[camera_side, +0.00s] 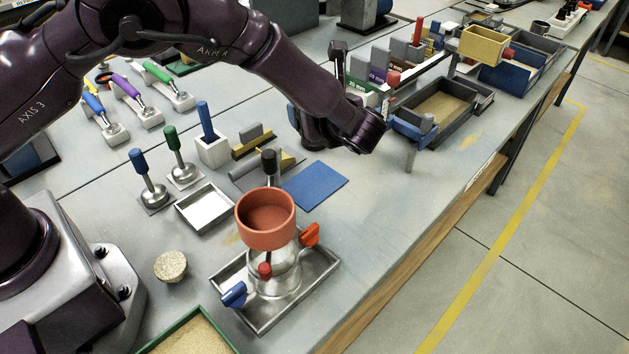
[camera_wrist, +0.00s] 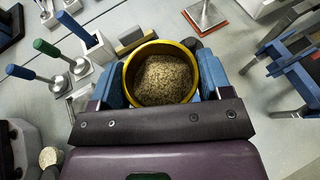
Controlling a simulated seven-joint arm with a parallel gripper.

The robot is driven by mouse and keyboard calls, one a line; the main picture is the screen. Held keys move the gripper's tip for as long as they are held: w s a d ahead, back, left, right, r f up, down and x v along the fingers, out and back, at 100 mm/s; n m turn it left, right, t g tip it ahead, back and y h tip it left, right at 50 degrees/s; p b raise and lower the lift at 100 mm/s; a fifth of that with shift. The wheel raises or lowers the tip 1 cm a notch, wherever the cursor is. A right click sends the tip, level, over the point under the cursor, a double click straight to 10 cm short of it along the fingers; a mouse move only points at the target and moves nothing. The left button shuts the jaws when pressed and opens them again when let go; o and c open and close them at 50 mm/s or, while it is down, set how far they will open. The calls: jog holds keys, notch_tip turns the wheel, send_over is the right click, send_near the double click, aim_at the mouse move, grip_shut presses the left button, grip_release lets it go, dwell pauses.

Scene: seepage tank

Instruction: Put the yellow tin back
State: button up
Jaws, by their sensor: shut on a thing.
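The yellow tin (camera_wrist: 162,46) shows in the wrist view as a round yellow rim, filled close to the top with coarse sand-coloured grains (camera_wrist: 165,80). My gripper (camera_wrist: 160,73) is shut on it, with one blue finger on each side. The tin's lower part and underside are hidden. In the side view my wrist (camera_side: 355,125) is over the right part of the bench, and I cannot make out the tin there. The red funnel cup (camera_side: 265,218) stands on a clear vessel in a metal tray (camera_side: 258,318), nearer the side camera.
A blue mat (camera_side: 315,186) lies bare beside a shallow metal tray (camera_side: 203,209). Blue- and green-handled tools (camera_side: 173,147) stand upright to the left. A blue stand (camera_side: 412,128), a sand-filled tray (camera_side: 440,108) and a yellow box (camera_side: 483,45) are on the right.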

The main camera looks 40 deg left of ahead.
notch_tip(320, 180, down, 14)
jog(key=shift+r, duration=0.1)
dwell(0.4)
jog(key=shift+f, duration=0.25)
jog(key=o, duration=1.1)
jog(key=shift+r, duration=0.15)
